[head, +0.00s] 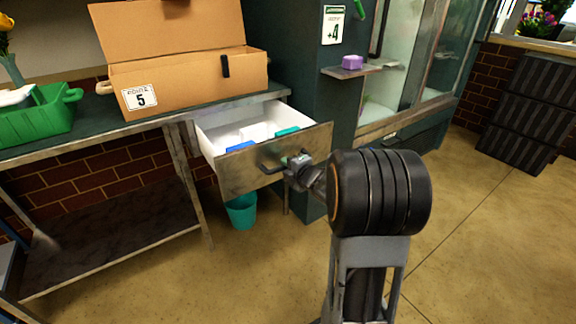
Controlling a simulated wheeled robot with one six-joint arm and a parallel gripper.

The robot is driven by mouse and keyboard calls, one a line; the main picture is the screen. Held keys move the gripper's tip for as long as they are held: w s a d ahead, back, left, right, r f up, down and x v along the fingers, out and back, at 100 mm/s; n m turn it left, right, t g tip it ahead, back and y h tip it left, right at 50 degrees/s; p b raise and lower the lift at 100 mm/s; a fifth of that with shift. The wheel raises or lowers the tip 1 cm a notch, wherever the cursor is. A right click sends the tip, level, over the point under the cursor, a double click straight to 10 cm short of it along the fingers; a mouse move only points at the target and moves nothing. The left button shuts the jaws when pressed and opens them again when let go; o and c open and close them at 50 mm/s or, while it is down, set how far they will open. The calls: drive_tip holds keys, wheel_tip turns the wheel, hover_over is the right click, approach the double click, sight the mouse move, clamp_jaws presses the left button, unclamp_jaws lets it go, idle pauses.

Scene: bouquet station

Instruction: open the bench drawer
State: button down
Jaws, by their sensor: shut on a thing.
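The bench drawer (225,173) is pulled out from under the bench top, and its white inside shows. Blue, white and teal things lie in it. Its metal front has a dark bar handle (268,168). My gripper (290,163) is at the right part of the handle and is shut on it. The fingertips are small and partly hidden by the gripper body.
An open cardboard box (190,88) marked 5 and a green basket (38,120) stand on the bench (95,122). A teal bucket (241,211) is on the floor below the drawer. A glass-door cabinet (420,60) stands to the right.

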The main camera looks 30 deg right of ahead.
drive_tip(key=c, duration=1.1)
unclamp_jaws()
drive_tip(key=shift+o, duration=0.2)
drive_tip(key=shift+s, duration=0.1)
drive_tip(key=p+v, duration=0.3)
drive_tip(key=v, duration=1)
drive_tip(key=shift+s+p, duration=0.35)
drive_tip(key=shift+p, duration=0.05)
drive_tip(key=shift+r, duration=0.1)
